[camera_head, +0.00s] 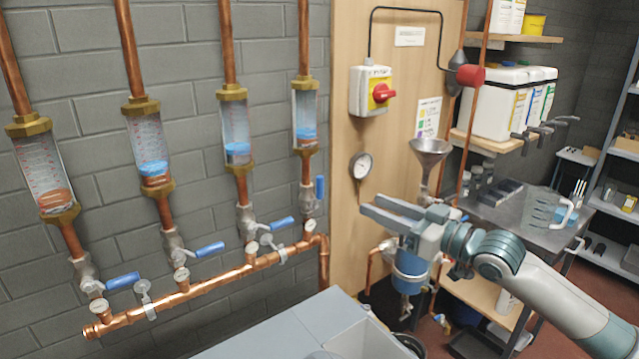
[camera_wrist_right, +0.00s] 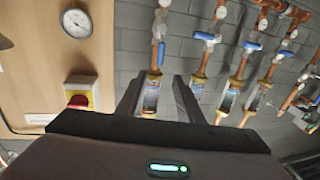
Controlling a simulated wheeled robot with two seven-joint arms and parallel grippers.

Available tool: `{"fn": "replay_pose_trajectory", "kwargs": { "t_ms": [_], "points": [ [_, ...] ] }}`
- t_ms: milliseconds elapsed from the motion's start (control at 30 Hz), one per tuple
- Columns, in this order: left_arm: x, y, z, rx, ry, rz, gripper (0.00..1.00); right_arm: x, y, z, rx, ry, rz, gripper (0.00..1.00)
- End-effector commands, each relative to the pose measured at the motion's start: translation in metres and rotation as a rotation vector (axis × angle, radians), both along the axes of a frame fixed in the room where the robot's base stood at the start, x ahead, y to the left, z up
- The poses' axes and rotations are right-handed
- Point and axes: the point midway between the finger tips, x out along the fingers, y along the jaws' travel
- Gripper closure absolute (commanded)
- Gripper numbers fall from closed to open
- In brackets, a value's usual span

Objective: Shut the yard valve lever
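Several valves with blue levers sit under clear flow tubes on the copper pipes; I cannot read which is the yard one. The rightmost blue lever (camera_head: 320,188) stands upright, along its pipe. The other levers, such as the left one (camera_head: 123,281), the middle one (camera_head: 210,249) and the right-middle one (camera_head: 282,223), point sideways across their pipes. My right gripper (camera_head: 368,205) is open and empty, to the right of the upright lever and apart from it, in front of the wooden panel. In the right wrist view the upright lever (camera_wrist_right: 161,54) shows beyond the open fingers (camera_wrist_right: 157,82). My left gripper is not in view.
A copper manifold (camera_head: 200,290) runs below the valves. The wooden panel (camera_head: 345,230) carries a round gauge (camera_head: 361,166) and a red-yellow switch (camera_head: 371,91). A funnel (camera_head: 429,155) stands behind my right gripper. A grey surface (camera_head: 270,335) is at the bottom.

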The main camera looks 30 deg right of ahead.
Motion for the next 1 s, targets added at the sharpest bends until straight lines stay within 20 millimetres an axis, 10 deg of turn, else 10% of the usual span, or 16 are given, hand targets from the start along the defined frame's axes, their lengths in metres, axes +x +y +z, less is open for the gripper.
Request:
{"fn": "replay_pose_trajectory", "kwargs": {
  "t_ms": [1000],
  "points": [
    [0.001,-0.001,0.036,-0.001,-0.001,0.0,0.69,0.085,0.03,0.003,0.002,0.0,0.0,0.67]
  ]
}}
